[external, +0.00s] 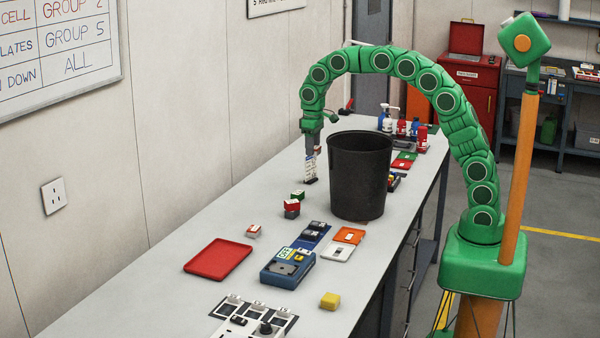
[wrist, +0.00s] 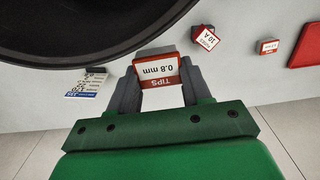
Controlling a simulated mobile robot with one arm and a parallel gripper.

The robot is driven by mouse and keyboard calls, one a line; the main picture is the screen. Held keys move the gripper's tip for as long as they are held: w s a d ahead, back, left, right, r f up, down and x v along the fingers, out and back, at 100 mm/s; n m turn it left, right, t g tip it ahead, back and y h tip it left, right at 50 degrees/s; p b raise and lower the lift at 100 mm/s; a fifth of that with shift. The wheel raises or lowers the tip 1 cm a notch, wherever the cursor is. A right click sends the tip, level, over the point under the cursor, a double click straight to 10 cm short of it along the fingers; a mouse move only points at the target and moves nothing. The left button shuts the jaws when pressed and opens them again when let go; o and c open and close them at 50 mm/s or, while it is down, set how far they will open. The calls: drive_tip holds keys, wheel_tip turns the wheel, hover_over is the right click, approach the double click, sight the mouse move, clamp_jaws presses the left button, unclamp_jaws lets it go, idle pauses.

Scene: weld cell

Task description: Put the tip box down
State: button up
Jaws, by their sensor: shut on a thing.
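The tip box (wrist: 158,70) is a small red and white box marked "TIPS 0.8 mm". In the wrist view it sits between the two dark fingers of my gripper (wrist: 160,82), which is shut on it. In the external view my gripper (external: 312,145) points down over the far left part of the bench, left of the black bin. There I cannot clearly make out the held box, nor whether it touches the bench.
The black bin (external: 360,175) stands close beside my gripper. A labelled packet (wrist: 88,82) is near the left finger. A small box marked "10 A" (wrist: 205,38) lies to the right. A red tray (external: 218,257) is nearer the camera, with bare grey bench (external: 215,215) around it.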

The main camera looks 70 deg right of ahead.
drive_tip(key=a, duration=1.7)
hover_over(292, 226)
wheel_tip(292, 226, down, 10)
drive_tip(key=f, duration=0.1)
drive_tip(key=shift+s+f, duration=0.1)
drive_tip(key=shift+f, duration=4.75)
drive_tip(key=shift+f, duration=0.1)
drive_tip(key=o, duration=1.1)
drive_tip(key=shift+o, duration=0.4)
wheel_tip(292, 226, up, 12)
